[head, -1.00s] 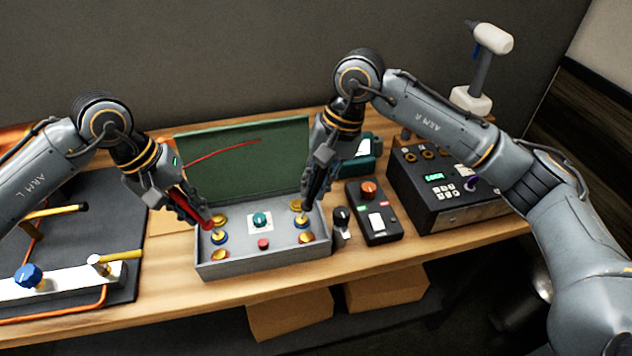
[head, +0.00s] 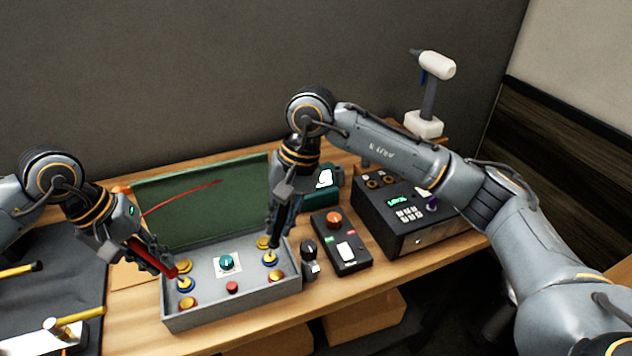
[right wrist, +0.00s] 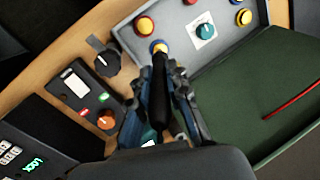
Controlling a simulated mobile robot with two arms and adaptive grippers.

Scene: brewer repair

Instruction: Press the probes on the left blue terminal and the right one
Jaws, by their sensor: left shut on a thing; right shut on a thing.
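The grey test box (head: 230,310) has a column of gold-topped terminals on each side. The left blue terminal (head: 186,285) and the right blue terminal (head: 270,259) are the middle ones. My left gripper (head: 145,252) is shut on a red probe (head: 165,266), tilted down to the right, its tip just above the left blue terminal; contact cannot be told. My right gripper (head: 283,205) is shut on a black probe (head: 274,236), also in the right wrist view (right wrist: 159,95). Its tip is at the right blue terminal (right wrist: 158,47), and seems to touch it.
The box's green lid (head: 205,215) stands open behind, with a red line across it. A teal knob (head: 227,263) and red button (head: 232,287) sit between the columns. A black knob (head: 309,250), switch box (head: 341,243) and black meter (head: 405,215) stand to the right.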

